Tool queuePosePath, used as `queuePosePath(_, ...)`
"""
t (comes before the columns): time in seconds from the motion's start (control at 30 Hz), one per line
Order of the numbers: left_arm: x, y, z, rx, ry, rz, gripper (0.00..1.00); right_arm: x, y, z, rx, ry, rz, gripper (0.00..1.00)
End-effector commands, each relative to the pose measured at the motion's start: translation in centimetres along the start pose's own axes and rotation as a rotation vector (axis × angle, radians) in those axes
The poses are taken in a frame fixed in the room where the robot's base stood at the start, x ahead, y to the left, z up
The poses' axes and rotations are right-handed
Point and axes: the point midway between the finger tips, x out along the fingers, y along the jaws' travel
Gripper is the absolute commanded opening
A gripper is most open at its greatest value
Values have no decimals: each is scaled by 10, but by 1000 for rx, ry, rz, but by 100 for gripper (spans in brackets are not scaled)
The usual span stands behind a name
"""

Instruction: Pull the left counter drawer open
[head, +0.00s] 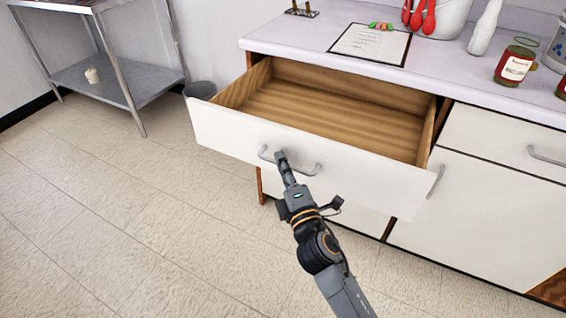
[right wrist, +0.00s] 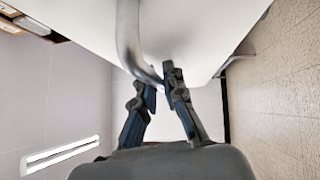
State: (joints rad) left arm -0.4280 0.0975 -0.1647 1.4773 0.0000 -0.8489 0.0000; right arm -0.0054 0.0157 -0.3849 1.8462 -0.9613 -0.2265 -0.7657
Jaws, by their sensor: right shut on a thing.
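The left counter drawer (head: 310,110) stands well out from the counter in the head view, its wooden inside bare and empty. Its white front (head: 225,132) carries a grey bar handle (head: 308,170). My right gripper (head: 281,158) is shut on this handle, near the handle's left part in the head view. In the right wrist view the two fingers (right wrist: 160,90) close around the curved metal handle (right wrist: 128,35). My left gripper does not show in either view.
The counter top (head: 300,45) holds a clipboard (head: 370,45), red-handled utensils in a white tub (head: 440,18), and jars (head: 515,65). A grey bin (head: 200,90) stands behind the drawer's left corner. A steel table (head: 105,75) is at the back left. The floor at left is clear.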

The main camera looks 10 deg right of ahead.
Motion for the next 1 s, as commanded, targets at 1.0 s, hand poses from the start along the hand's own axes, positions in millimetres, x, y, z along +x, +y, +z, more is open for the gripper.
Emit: queuePosePath(1.0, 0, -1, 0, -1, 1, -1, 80, -91, -2, 0, 3, -2, -6, 34)
